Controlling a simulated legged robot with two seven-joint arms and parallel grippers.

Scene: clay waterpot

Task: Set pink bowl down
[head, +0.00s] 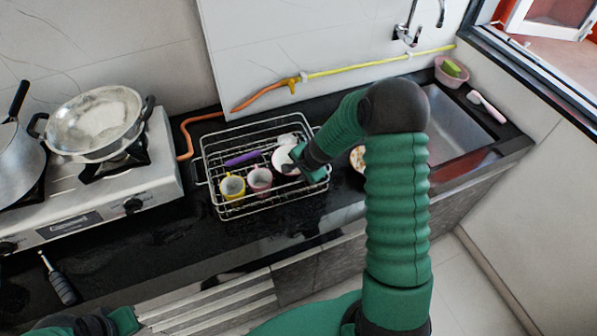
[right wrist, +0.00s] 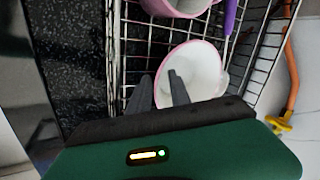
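The pink-rimmed white bowl (head: 284,160) is in the wire dish rack (head: 213,188), at its right side. It also shows in the right wrist view (right wrist: 200,72), tilted with its inside towards the camera. My right gripper (head: 298,160) is at the bowl's right side, over the rack. In the right wrist view its two fingers (right wrist: 160,82) stand apart, with the bowl's near wall between them and one finger inside the rim. My left gripper is only partly in view at the bottom left, its fingers unclear.
The rack also holds a yellow mug (head: 232,187), a pink cup (head: 260,180) and a purple utensil (head: 243,158). A stove with a wok (head: 97,118) stands left. A sink (head: 455,125) lies right. The dark counter before the rack is mostly clear.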

